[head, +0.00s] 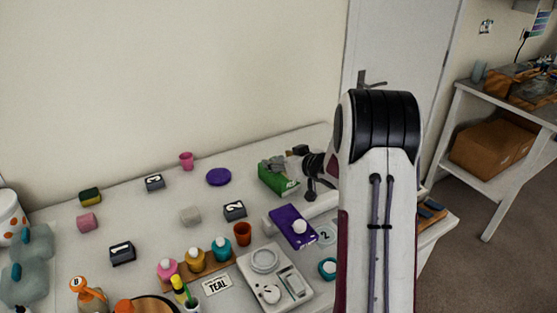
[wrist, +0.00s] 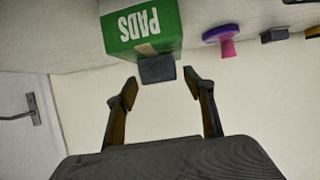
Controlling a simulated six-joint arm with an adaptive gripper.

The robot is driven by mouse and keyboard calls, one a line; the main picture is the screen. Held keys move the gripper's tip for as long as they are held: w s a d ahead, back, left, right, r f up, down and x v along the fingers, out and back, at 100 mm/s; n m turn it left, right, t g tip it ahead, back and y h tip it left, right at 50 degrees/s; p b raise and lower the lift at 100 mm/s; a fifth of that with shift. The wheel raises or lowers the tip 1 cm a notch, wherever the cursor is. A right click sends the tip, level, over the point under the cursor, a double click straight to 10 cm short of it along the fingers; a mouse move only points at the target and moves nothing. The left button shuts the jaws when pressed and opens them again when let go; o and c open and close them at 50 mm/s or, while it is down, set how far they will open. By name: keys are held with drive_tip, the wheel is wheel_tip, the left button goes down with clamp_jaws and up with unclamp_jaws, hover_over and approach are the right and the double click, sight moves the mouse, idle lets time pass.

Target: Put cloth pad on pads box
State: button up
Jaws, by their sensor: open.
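The green pads box (head: 284,184) stands at the back right of the table, partly beside my arm. In the wrist view, which is upside down, the box (wrist: 140,28) shows its "PADS" label. A dark grey pad, apparently the cloth pad (wrist: 157,69), is against the box's top side, beside a tan patch. In the head view a grey piece (head: 273,163) lies on top of the box. My gripper (wrist: 161,88) is open and empty, its fingertips just off the pad with a gap on either side. In the head view the gripper (head: 311,172) is just right of the box.
Several numbered blocks, bottles and a white scale (head: 284,280) fill the front. The wall is close behind.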

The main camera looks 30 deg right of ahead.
drive_tip(key=v, duration=1.1)
idle(0.7)
drive_tip(key=s+a+r+m+g+h, duration=0.25)
drive_tip(key=s+a+r+h, duration=0.25)
drive_tip(key=s+a+r, duration=0.45)
drive_tip(key=s+a+f+n+g+y, duration=0.1)
drive_tip(key=s+a+g+y, duration=0.1)
drive_tip(key=s+a, duration=0.6)
drive_tip(key=s+a+f+g+y, duration=0.1)
drive_tip(key=s+a+g+y, duration=0.1)
drive_tip(key=s+a, duration=0.6)
drive_tip(key=s, duration=0.7)
drive_tip(key=shift+s+a+n+g, duration=0.3)
drive_tip(key=shift+n+g, duration=0.05)
